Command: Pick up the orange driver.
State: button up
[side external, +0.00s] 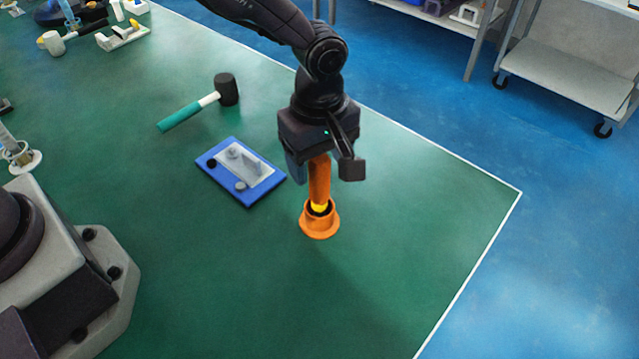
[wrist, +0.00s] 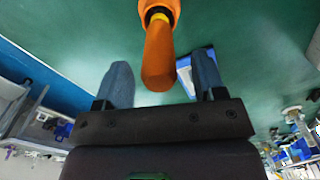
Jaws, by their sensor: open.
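The orange driver (side external: 319,180) stands upright in an orange round holder (side external: 320,224), with a yellow band just above the holder. My gripper (side external: 325,168) is above it, pointing down, with its fingers around the upper part of the handle in the side view. In the wrist view the driver's handle (wrist: 158,60) reaches between the two blue-grey fingers of my gripper (wrist: 162,82). The fingers are open, with gaps on both sides of the handle. The driver's shaft is hidden inside the holder.
A blue tray (side external: 208,165) with grey parts lies left of the driver. A mallet with a teal handle (side external: 180,115) and black head lies behind it. Several other fixtures stand at the far left. The green table (side external: 400,240) is clear to the right, up to its white edge.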

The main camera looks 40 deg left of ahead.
jog(key=shift+f, duration=1.25)
jog(key=c, duration=1)
notch_tip(320, 180, up, 10)
jog(key=shift+r, duration=0.1)
jog(key=o, duration=0.3)
grip_shut()
